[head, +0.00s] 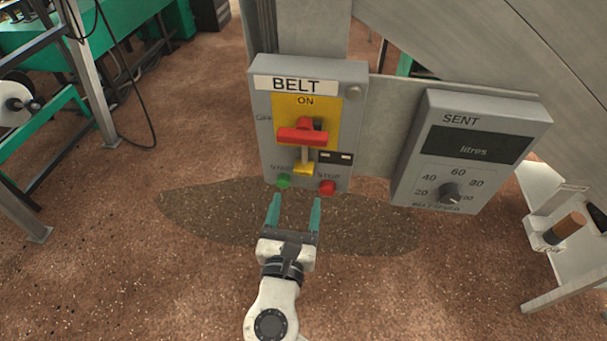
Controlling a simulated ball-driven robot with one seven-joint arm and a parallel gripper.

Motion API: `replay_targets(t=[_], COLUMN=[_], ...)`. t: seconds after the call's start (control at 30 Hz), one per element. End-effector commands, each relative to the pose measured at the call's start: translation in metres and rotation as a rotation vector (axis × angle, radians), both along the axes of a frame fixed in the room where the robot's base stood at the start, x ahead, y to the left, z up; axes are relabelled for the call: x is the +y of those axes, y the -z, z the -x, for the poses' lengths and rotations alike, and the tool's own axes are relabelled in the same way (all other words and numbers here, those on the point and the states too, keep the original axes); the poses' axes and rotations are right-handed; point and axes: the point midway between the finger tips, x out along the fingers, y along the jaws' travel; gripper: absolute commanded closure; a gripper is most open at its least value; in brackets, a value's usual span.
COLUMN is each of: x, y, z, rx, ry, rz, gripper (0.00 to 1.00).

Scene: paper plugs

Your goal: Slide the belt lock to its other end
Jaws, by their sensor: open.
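The grey BELT box (262,110) is fixed to a grey post. A red switch handle (302,137) sits on its yellow plate (287,108), below the word ON. A grey upright strip with a small yellow piece (304,169) at its lower end hangs below the handle; I cannot tell for certain whether this is the belt lock. A small black block (336,157) with two pale marks is right of the strip. My gripper (296,200) is open and empty, its two green fingers pointing up toward the bottom of the box.
A green START button (283,180) and a red STOP button (327,187) are close above my fingertips. A grey SENT box (482,145) with a dial stands right. A pale stand (570,262) is at far right. Green machinery (90,25) is at left. Floor between is clear.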

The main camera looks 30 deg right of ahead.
Motion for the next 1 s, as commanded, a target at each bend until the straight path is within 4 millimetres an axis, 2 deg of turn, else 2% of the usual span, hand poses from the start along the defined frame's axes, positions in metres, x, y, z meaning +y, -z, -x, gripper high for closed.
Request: replay_targets(t=[0.2,0.4,0.6,0.87,1.0], x=[-0.025,-0.041,-0.047,-0.048,-0.048], y=[-0.002,-0.001,0.000,0.000,0.000], z=[-0.034,-0.056,-0.064,-0.065,-0.064], rx=[-0.001,0.000,-0.002,-0.001,-0.001], ry=[0.004,0.002,0.002,0.002,0.002], rz=[0.000,-0.002,-0.004,-0.003,-0.003], gripper=[0.32,0.32,0.32,0.32,0.45])
